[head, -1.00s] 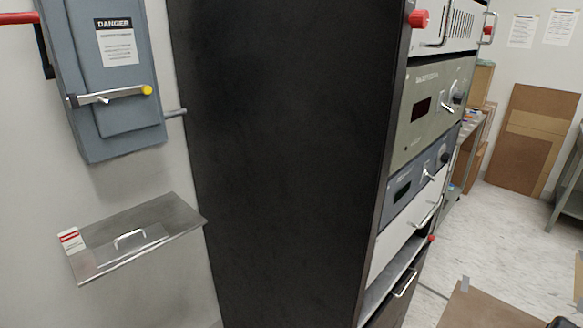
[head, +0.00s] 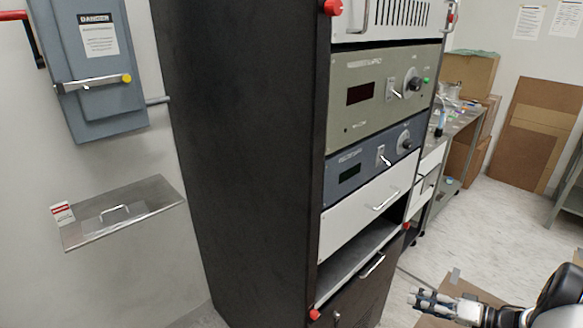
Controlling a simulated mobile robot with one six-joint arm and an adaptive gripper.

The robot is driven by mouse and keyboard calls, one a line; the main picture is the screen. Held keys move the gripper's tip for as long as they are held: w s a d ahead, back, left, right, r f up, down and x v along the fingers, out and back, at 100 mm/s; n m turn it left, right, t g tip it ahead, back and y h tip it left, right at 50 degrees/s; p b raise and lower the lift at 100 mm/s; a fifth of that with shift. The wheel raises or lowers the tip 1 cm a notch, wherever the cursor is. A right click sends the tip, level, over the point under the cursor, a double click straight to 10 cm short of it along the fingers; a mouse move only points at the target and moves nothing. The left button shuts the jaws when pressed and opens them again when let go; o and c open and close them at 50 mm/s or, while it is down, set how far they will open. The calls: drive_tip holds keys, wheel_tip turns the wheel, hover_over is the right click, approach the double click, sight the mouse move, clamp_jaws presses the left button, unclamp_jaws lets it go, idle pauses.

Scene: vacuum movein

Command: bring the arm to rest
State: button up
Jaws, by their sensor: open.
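My gripper (head: 418,298) shows at the lower right of the head view, at the end of my arm (head: 560,295), which comes in from the right edge. The gripper points left and is open, with nothing seen between its fingers. It is in front of and to the right of the black equipment rack (head: 250,170), apart from it. The rest of my arm is cut off by the picture edge.
The rack holds an olive panel (head: 385,100), a blue-grey panel (head: 375,160) and a white drawer (head: 370,210) with handles. A grey wall box (head: 90,70) and a metal shelf (head: 150,205) are at left. Brown boards (head: 530,130) lean far right. Floor (head: 490,240) is clear beyond.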

drive_tip(key=w+d+r+n+t+h, duration=0.1)
drive_tip(key=w+r+t+h, duration=0.1)
drive_tip(key=w+r+h, duration=0.85)
drive_tip(key=s+a+r+m+g+h, duration=0.1)
drive_tip(key=s+a+r+h, duration=0.15)
drive_tip(key=r, duration=0.85)
drive_tip(key=s+a+r+h, duration=0.15)
drive_tip(key=a+r, duration=0.25)
drive_tip(key=r, duration=0.6)
drive_tip(key=s+a+f+n+g+y, duration=0.1)
drive_tip(key=s+a+g, duration=0.1)
drive_tip(key=s+a, duration=0.5)
drive_tip(key=s+a+f+g+y, duration=0.2)
drive_tip(key=s+a, duration=0.5)
drive_tip(key=s, duration=0.7)
drive_tip(key=s+a+f+n+g+y, duration=0.1)
drive_tip(key=s+a+f+g, duration=0.1)
drive_tip(key=s+a, duration=0.5)
drive_tip(key=s, duration=0.4)
drive_tip(key=shift+a+f+n+g, duration=0.2)
drive_tip(key=shift+a+n+g, duration=0.1)
drive_tip(key=shift+w, duration=0.15)
